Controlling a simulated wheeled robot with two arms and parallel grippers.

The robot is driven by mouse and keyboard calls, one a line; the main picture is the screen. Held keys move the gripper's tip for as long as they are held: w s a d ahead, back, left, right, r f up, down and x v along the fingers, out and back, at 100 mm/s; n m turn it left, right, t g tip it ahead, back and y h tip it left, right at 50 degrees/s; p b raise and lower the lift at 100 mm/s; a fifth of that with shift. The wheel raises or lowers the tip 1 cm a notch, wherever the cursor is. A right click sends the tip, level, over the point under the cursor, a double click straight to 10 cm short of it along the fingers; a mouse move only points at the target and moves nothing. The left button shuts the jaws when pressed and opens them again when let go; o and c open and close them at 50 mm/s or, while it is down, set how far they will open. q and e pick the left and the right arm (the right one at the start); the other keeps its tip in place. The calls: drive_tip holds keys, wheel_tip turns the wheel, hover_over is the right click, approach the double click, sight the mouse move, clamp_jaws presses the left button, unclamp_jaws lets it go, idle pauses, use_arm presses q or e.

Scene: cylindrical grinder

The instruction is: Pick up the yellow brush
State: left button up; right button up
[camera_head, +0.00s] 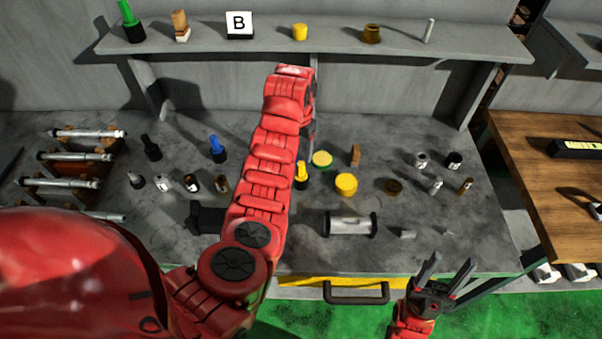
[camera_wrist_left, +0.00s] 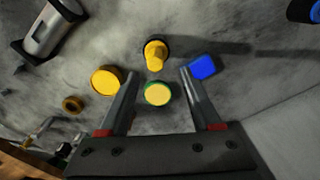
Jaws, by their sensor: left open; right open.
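The yellow brush (camera_head: 302,172) stands upright on the grey bench, with a yellow handle and a dark base, just right of my left forearm. In the left wrist view the yellow brush (camera_wrist_left: 155,54) is seen from above, beyond the fingertips and roughly centred between them. My left gripper (camera_wrist_left: 158,73) is open and empty above the bench, apart from the brush. In the head view my left arm mostly hides that gripper. My right gripper (camera_head: 447,268) is open and empty in front of the bench's front edge.
A green-rimmed yellow disc (camera_wrist_left: 158,93) lies between the left fingers' lines, with a yellow cylinder (camera_wrist_left: 105,80) and a blue block (camera_wrist_left: 202,67) at either side. A black-ended cylinder (camera_head: 350,224) lies nearer the front. A shelf (camera_head: 340,39) runs behind.

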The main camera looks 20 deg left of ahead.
sight(301, 163)
use_arm(q)
wheel_tip(301, 163, down, 2)
drive_tip(key=shift+f, duration=0.15)
drive_tip(key=f+p, duration=0.2)
drive_tip(key=f, duration=0.1)
drive_tip(key=shift+s+d+f+p, duration=0.25)
drive_tip(key=shift+d+p, duration=0.05)
drive_tip(key=shift+p, duration=0.1)
drive_tip(key=shift+f, duration=0.85)
clamp_jaws()
